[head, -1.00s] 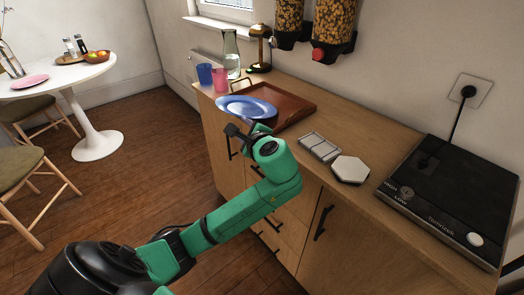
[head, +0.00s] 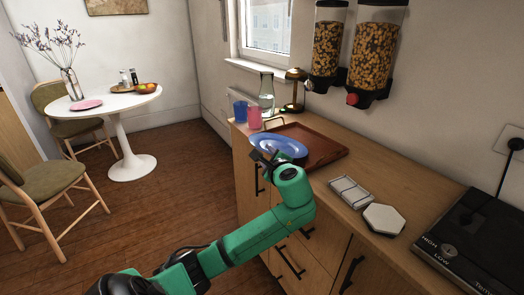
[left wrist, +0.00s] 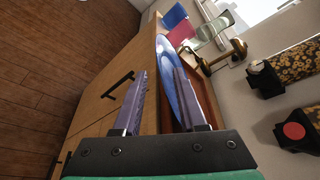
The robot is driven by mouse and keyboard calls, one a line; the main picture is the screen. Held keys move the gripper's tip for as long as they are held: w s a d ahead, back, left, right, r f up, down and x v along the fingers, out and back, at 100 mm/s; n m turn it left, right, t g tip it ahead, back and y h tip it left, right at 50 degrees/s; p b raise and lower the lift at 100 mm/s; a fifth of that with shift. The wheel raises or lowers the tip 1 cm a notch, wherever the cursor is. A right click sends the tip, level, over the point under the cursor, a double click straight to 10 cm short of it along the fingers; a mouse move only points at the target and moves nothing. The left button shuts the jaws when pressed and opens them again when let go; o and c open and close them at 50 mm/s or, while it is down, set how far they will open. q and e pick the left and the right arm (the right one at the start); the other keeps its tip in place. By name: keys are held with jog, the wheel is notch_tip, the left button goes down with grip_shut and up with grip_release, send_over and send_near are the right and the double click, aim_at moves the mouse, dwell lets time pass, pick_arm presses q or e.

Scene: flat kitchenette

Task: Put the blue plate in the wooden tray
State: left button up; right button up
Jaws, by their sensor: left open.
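The blue plate (head: 281,144) rests at the left end of the brown wooden tray (head: 325,150) on the counter. Its near side reaches over the tray's front left rim; I cannot tell how flat it lies. My left gripper (head: 264,156) is at the plate's near edge, with its jaws apart. In the left wrist view, the plate (left wrist: 164,62) shows from a steep angle between and beyond the open fingers (left wrist: 163,75), and the right finger hides part of it. Whether a finger touches the plate is unclear. My right gripper is not in view.
A blue cup (head: 240,111), a pink cup (head: 254,117), a glass carafe (head: 266,92) and a brass lamp (head: 294,88) stand behind the tray. A grey rack (head: 350,192) and a white hexagonal tile (head: 383,219) lie to its right. Cereal dispensers (head: 374,50) hang above.

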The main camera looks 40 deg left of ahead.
aim_at(261, 148)
pick_arm(q)
jog(key=x, duration=0.6)
jog(key=shift+w+a, duration=0.15)
grip_shut()
dwell(1.2)
